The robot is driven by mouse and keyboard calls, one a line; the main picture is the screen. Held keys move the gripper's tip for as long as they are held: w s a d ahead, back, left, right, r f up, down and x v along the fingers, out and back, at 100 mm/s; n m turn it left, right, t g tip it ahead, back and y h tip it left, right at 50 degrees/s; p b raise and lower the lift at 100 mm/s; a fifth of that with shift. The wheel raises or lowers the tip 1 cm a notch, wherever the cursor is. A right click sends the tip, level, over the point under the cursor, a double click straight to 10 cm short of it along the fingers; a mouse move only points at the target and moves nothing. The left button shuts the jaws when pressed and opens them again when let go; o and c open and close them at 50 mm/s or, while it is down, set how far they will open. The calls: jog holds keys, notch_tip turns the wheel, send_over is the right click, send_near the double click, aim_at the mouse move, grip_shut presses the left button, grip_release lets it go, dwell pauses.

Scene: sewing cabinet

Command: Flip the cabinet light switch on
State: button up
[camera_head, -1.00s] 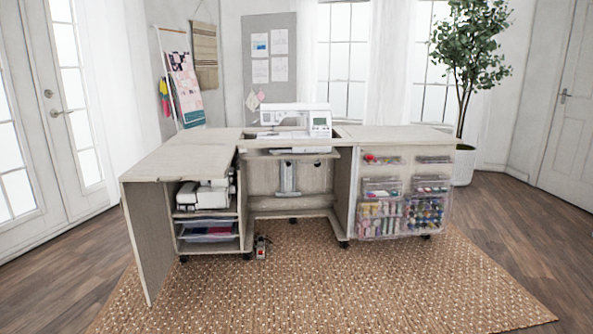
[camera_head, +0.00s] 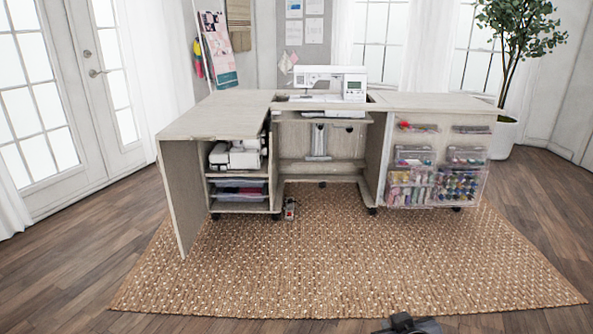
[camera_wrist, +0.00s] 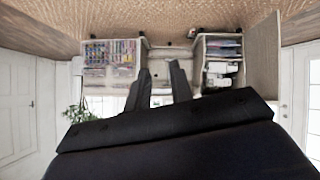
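The sewing cabinet (camera_head: 225,118) is a pale wood unit with an open knee space, standing on a woven rug in the head view. It also shows upside down in the wrist view (camera_wrist: 262,55). I cannot make out a light switch on it. A small grey and red device (camera_head: 290,209) lies on the rug by the left shelf section; I cannot tell what it is. My gripper (camera_wrist: 160,68) shows two dark fingers with a gap between them and nothing held, well away from the cabinet. A dark part of my arm shows at the bottom of the head view.
A white sewing machine (camera_head: 332,83) sits in the middle of the cabinet top. Clear bins of thread (camera_head: 438,187) hang on the right door. The left leaf (camera_head: 182,205) juts forward. The rug (camera_head: 330,270) in front is clear. A potted plant (camera_head: 503,130) stands behind right.

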jog(key=w+a+r+n+t+y, duration=0.1)
jog(key=w+r+n, duration=0.1)
jog(key=w+n, duration=0.1)
jog(key=w+r+n+t+y, duration=0.1)
jog(key=w+r+n, duration=0.1)
jog(key=w+n, duration=0.1)
jog(key=w+a+r+n+t+y, duration=0.1)
jog(key=w+r+n+t+y, duration=0.1)
jog(key=w+n, duration=0.2)
jog(key=shift+w+a, duration=0.25)
jog(key=shift+a, duration=0.1)
grip_shut()
jog(key=w+a+r+n+g+y+b, duration=0.1)
jog(key=a+n+g+y, duration=0.2)
jog(key=a+n+y, duration=0.4)
jog(key=shift+w+a+r+n+y, duration=0.25)
jog(key=shift+n+y, duration=1.45)
jog(key=shift+n, duration=2.3)
jog(key=shift+w+f, duration=0.1)
jog(key=shift+w, duration=0.05)
